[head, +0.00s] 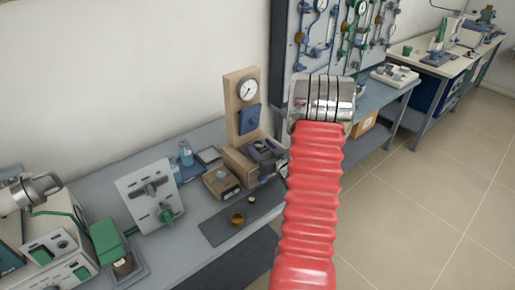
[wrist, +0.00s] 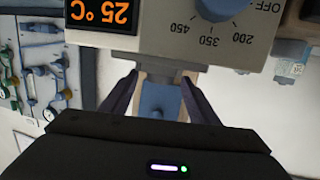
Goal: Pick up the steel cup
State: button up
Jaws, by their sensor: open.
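I cannot make out a steel cup for certain in either view. In the head view, a small amber-brown round vessel (head: 237,218) stands on a dark mat (head: 216,229) at the bench's front. My gripper (head: 266,152) shows partly beside the wooden post, behind my red arm sleeve, above and to the right of that vessel. In the wrist view the two dark fingers of my gripper (wrist: 160,84) are apart, with nothing held between them. A blue panel on wood shows in the gap behind them.
A wooden post with a gauge (head: 248,89) stands close to my gripper. A small brown box (head: 221,182) and a white panel stand (head: 150,192) are to its left. In the wrist view a control box (wrist: 180,25) reading 25 °C appears upside down near the fingers.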

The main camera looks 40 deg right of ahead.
jog(key=c, duration=1.2)
jog(key=shift+o, duration=0.2)
jog(key=shift+r, duration=0.15)
jog(key=shift+r, duration=1.65)
jog(key=f+v, duration=0.2)
jog(key=v, duration=1.5)
jog(key=shift+s+a+f, duration=0.15)
jog(key=shift+s+f, duration=0.25)
jog(key=shift+s, duration=0.2)
